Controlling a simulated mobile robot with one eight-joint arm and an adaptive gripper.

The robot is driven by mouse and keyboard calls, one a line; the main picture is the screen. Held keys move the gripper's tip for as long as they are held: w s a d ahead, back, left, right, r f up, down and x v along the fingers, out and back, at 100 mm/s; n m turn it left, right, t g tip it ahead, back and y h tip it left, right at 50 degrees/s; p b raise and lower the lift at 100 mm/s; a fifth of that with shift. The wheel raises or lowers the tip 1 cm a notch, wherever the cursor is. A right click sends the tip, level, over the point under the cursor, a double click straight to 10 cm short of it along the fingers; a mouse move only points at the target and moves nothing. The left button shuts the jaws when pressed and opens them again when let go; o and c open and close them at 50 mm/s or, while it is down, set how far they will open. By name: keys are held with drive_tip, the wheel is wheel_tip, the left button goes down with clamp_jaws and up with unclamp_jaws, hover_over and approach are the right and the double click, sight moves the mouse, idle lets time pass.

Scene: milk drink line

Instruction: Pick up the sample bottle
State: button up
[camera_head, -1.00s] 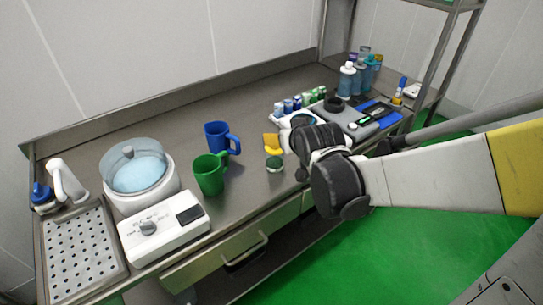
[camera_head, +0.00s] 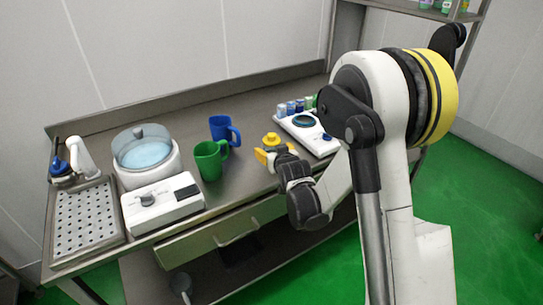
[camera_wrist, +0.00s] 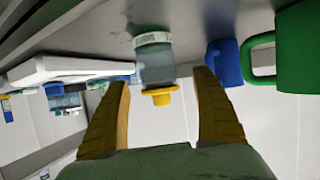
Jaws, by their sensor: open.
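The sample bottle (camera_wrist: 156,62), a clear bottle with a yellow cap, appears upside down in the wrist view and stands on the steel table. In the head view its yellow cap (camera_head: 271,139) shows near the table's front edge; its body is mostly hidden behind my gripper. My gripper (camera_wrist: 161,82) is open, its yellow fingers spread to either side of the bottle in the wrist view, with gaps on both sides. In the head view my gripper (camera_head: 264,156) is low at the table's front, close to the bottle. I cannot tell how deep the bottle is between the fingers.
A green mug (camera_head: 208,161) and a blue mug (camera_head: 222,130) stand left of the bottle. A white device with a dark round plate (camera_head: 306,122) is to its right, with several small vials behind. A water bath (camera_head: 147,172) and perforated tray (camera_head: 86,222) are far left.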

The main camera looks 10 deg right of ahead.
sight(273, 150)
drive_tip(key=b+x, duration=0.1)
drive_tip(key=x, duration=0.3)
drive_tip(key=shift+d+f+b, duration=0.1)
drive_tip(key=shift+f+b, duration=0.15)
drive_tip(key=shift+b, duration=0.15)
drive_tip(key=shift+w, duration=0.25)
drive_tip(key=shift+c, duration=0.2)
drive_tip(key=c, duration=1.3)
drive_tip(key=shift+r, duration=0.15)
